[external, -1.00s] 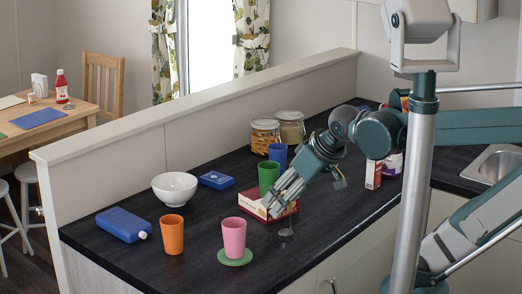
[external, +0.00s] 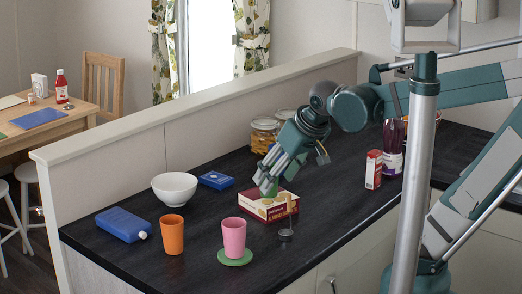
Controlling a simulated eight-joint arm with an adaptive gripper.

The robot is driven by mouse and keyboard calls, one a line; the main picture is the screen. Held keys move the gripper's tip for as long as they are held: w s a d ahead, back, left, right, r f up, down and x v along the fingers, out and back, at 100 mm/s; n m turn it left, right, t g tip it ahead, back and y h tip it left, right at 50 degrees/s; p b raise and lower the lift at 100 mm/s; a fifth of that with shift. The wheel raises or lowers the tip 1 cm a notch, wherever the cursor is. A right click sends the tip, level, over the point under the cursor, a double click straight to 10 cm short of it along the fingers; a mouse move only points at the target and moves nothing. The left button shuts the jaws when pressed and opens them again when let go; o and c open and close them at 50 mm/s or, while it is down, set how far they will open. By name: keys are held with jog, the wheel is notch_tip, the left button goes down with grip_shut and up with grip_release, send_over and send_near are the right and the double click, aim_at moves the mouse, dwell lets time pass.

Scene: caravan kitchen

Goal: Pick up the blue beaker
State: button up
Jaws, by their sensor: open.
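My gripper (external: 266,184) is open and angled down to the left over the counter. No object is visible held in the fingers.
An orange beaker (external: 172,235) and a pink beaker (external: 234,235) stand at the front. A white bowl (external: 174,189), blue flask (external: 123,224), blue box (external: 216,180) and jar (external: 264,135) lie left and behind. A slim item (external: 286,235), carton (external: 374,169) and purple bottle (external: 391,150) stand right.

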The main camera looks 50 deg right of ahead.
jog(key=w+d+r+m+g+h+p, duration=0.1)
jog(key=w+d+r+m+p, duration=0.25)
jog(key=w+d, duration=0.3)
jog(key=w+d+f+m+g+h+p, duration=0.1)
jog(key=w+d+f+m+p, duration=0.2)
jog(key=w+d+p, duration=0.3)
jog(key=w+d+f+m+g+h+p, duration=0.1)
jog(key=w+d+f+m+g+p, duration=0.1)
jog(key=w+d+p, duration=0.5)
jog(key=shift+w+d+f+m+g, duration=0.45)
jog(key=shift+w+d+m, duration=0.7)
jog(key=shift+d, duration=1.95)
jog(key=shift+s+f, duration=0.2)
jog(key=shift+s, duration=0.05)
jog(key=shift+x, duration=1.2)
jog(key=shift+d+f, duration=0.1)
jog(key=shift+x, duration=2.5)
jog(key=shift+d, duration=0.15)
jog(key=shift+c, duration=0.5)
